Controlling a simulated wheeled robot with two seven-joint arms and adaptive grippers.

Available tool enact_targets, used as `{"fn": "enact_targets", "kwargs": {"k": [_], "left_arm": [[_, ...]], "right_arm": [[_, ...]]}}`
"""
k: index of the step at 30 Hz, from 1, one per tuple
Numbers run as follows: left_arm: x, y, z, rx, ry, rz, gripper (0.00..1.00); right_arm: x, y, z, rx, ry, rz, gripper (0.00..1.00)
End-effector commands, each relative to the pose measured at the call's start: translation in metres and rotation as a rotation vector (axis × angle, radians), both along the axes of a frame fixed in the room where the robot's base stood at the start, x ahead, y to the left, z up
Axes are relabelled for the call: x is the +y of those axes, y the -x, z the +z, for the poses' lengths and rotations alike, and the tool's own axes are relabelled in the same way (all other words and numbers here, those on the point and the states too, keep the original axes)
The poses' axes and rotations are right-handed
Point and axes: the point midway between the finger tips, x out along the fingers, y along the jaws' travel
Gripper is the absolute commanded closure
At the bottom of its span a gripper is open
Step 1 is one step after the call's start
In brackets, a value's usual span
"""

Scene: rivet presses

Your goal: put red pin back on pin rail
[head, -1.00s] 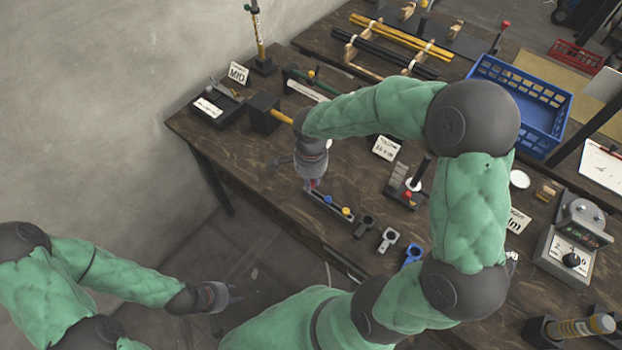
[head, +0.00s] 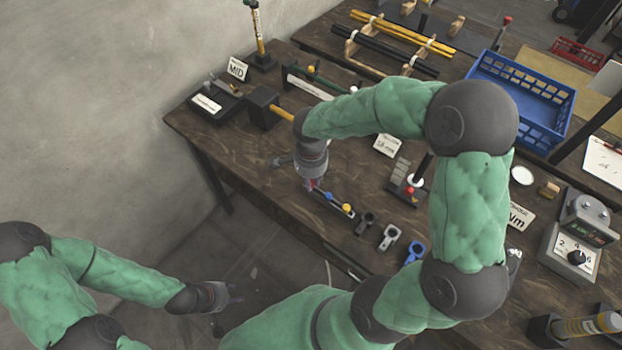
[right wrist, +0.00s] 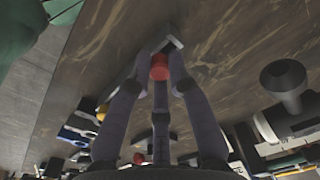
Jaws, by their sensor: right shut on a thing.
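The red pin (right wrist: 160,67) is between the fingertips of my right gripper (right wrist: 160,72) in the right wrist view; the fingers are shut on it. In the head view my right gripper (head: 313,183) is at the far-left end of the pin rail (head: 336,204), with only a trace of red visible. The rail bears a blue pin (head: 329,196) and a yellow pin (head: 347,208). I cannot tell whether the red pin is seated in the rail or just above it. My left gripper (head: 236,293) is open and empty, off the table's near side.
Several clamp-like parts, one of them blue (head: 414,250), lie right of the rail. A small stand with a red knob (head: 409,188) is behind them. A yellow-handled tool in a black block (head: 262,107) stands beyond my right gripper. The blue crate (head: 530,136) is at the back right.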

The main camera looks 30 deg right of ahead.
Motion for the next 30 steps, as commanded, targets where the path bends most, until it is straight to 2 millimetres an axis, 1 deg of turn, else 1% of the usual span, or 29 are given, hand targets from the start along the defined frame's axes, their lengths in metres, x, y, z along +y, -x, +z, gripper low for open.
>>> {"fn": "enact_targets", "kwargs": {"k": [8,9,11,12,23,26,30], "left_arm": [[0.0,0.0,-0.006,0.0,0.0,0.0,0.6],[0.0,0.0,-0.006,0.0,0.0,0.0,0.6],[0.0,0.0,-0.005,0.0,0.0,0.0,0.6],[0.0,0.0,-0.005,0.0,0.0,0.0,0.6],[0.0,0.0,-0.005,0.0,0.0,0.0,0.6],[0.0,0.0,-0.005,0.0,0.0,0.0,0.6],[0.0,0.0,-0.005,0.0,0.0,0.0,0.6]], "right_arm": [[0.0,0.0,-0.007,0.0,0.0,0.0,0.97],[0.0,0.0,-0.006,0.0,0.0,0.0,0.75],[0.0,0.0,-0.006,0.0,0.0,0.0,0.58],[0.0,0.0,-0.006,0.0,0.0,0.0,0.53],[0.0,0.0,-0.003,-0.001,0.0,0.0,0.53],[0.0,-0.001,0.005,-0.003,0.001,-0.002,0.53],[0.001,-0.001,0.028,-0.006,-0.001,0.0,0.53]]}}
